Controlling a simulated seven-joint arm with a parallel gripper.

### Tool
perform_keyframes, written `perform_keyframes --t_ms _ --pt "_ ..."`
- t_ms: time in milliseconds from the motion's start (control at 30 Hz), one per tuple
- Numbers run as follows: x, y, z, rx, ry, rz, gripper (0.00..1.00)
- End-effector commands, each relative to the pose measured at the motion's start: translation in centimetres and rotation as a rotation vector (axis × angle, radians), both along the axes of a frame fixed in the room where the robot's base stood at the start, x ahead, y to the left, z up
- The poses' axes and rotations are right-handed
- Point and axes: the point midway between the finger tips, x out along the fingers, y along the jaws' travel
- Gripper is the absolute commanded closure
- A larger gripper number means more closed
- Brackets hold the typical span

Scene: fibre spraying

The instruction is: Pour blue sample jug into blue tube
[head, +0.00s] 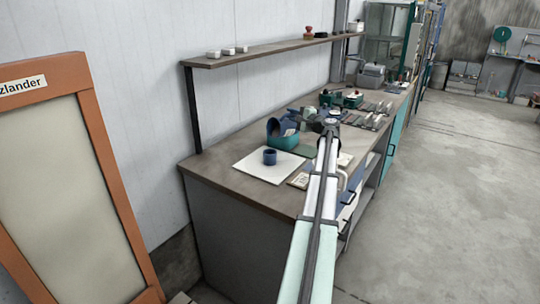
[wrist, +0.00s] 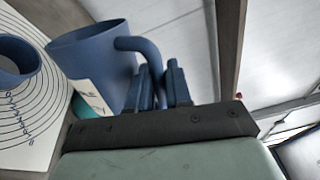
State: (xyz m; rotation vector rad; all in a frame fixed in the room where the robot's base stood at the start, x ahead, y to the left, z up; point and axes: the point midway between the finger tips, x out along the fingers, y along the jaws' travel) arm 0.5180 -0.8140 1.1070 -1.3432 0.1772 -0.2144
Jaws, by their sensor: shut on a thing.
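The blue sample jug (wrist: 95,60) has a wide mouth, a curved handle and a pale label with dark print, partly cut off by my gripper's body. My gripper (wrist: 160,85) is shut on the jug's handle. In the head view the jug (head: 274,127) is at a teal box, left of my gripper; whether it touches the box I cannot tell. The blue tube (head: 270,157) is a short open cup standing on a white mat, in front of the jug. The tube (wrist: 16,62) also shows at the wrist view's left edge, apart from the jug.
The white mat (head: 258,176) carries dark rings in the wrist view. The teal box (head: 287,143) is close behind the tube. Several tools and boxes (head: 350,99) crowd the bench further back. A shelf (head: 270,50) runs above along the wall. The bench's near left corner is clear.

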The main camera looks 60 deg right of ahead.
Motion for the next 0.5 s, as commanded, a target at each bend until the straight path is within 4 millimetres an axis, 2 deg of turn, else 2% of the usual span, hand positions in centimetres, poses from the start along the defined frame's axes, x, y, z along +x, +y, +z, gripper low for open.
perform_keyframes --t_ms 500 --pt "0.17 0.78 0.01 -0.048 0.005 0.0 1.0"
